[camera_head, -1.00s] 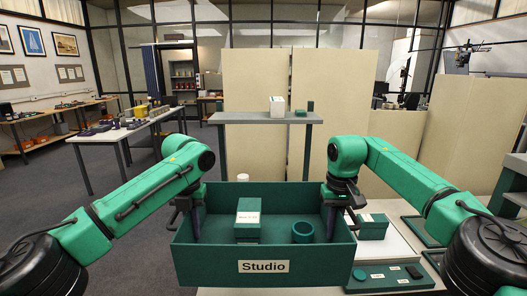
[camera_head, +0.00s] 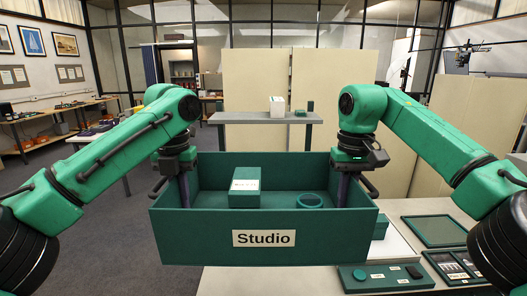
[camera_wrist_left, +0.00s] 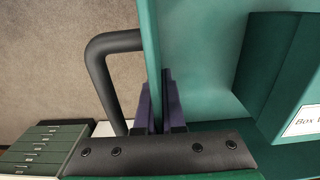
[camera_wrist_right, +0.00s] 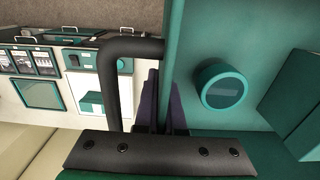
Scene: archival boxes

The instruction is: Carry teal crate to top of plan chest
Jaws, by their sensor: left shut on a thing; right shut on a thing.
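The teal crate (camera_head: 195,235), labelled "Studio", hangs level in front of me above the table's near left part. It holds a green lidded box (camera_head: 245,200) with a white label and a round teal ring or cup (camera_head: 309,201). My left gripper (camera_head: 184,190) is shut on the crate's left wall; its fingers pinch the wall in the left wrist view (camera_wrist_left: 160,110). My right gripper (camera_head: 343,190) is shut on the right wall, also seen in the right wrist view (camera_wrist_right: 160,110). A green unit with drawer-like fronts (camera_wrist_left: 45,145) shows low in the left wrist view; I cannot tell whether it is the plan chest.
The white table (camera_head: 225,280) with green trays (camera_head: 434,231) lies below and right of the crate. A grey stand (camera_head: 245,117) with a white box (camera_head: 277,106) is behind. Tall beige panels (camera_head: 255,80) close the back. Open carpet (camera_head: 110,235) lies at left.

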